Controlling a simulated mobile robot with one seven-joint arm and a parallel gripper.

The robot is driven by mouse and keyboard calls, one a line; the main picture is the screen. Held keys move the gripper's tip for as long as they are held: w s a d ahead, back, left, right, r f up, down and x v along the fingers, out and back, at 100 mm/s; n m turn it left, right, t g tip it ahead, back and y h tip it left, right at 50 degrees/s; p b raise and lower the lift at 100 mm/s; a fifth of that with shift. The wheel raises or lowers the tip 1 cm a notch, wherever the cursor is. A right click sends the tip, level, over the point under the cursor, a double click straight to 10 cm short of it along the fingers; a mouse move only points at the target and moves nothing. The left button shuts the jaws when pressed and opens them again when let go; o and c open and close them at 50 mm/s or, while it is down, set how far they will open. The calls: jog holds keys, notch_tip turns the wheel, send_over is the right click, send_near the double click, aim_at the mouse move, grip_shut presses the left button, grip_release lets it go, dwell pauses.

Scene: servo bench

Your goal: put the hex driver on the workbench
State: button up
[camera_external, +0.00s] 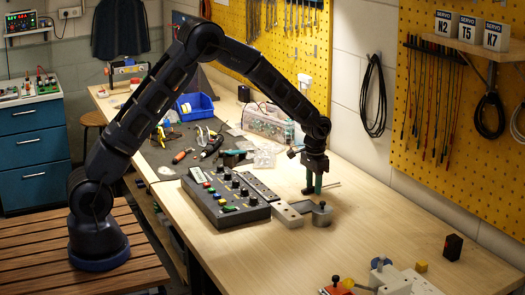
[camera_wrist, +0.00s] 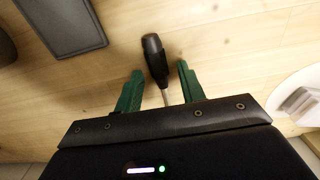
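The hex driver (camera_wrist: 154,56) has a black handle and a thin metal shaft. In the wrist view it lies between my two green fingers, with the handle reaching past the fingertips and the shaft running back toward the palm. My gripper (camera_wrist: 160,68) is open, with a gap on each side of the driver. In the external view my gripper (camera_external: 313,189) points down, low over the pale wooden workbench (camera_external: 372,222), and a thin rod shows just right of the fingers. The driver appears to lie on or very close to the bench; exact contact cannot be told.
The bench to the right of my gripper is clear.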

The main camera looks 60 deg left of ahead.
notch_tip(320, 180, up, 12)
jog(key=f, duration=0.1)
jog(key=s+r+t, duration=0.1)
jog(key=s+r, duration=1)
jog(key=r, duration=0.2)
jog(key=s+r+t, duration=0.1)
jog(key=s+r, duration=0.5)
jog(key=s, duration=0.7)
jog(key=s+a+f+t, duration=0.1)
jog(key=s+t, duration=0.1)
jog(key=s, duration=2.5)
jog(key=shift+t, duration=0.3)
jog(key=shift+o, duration=0.2)
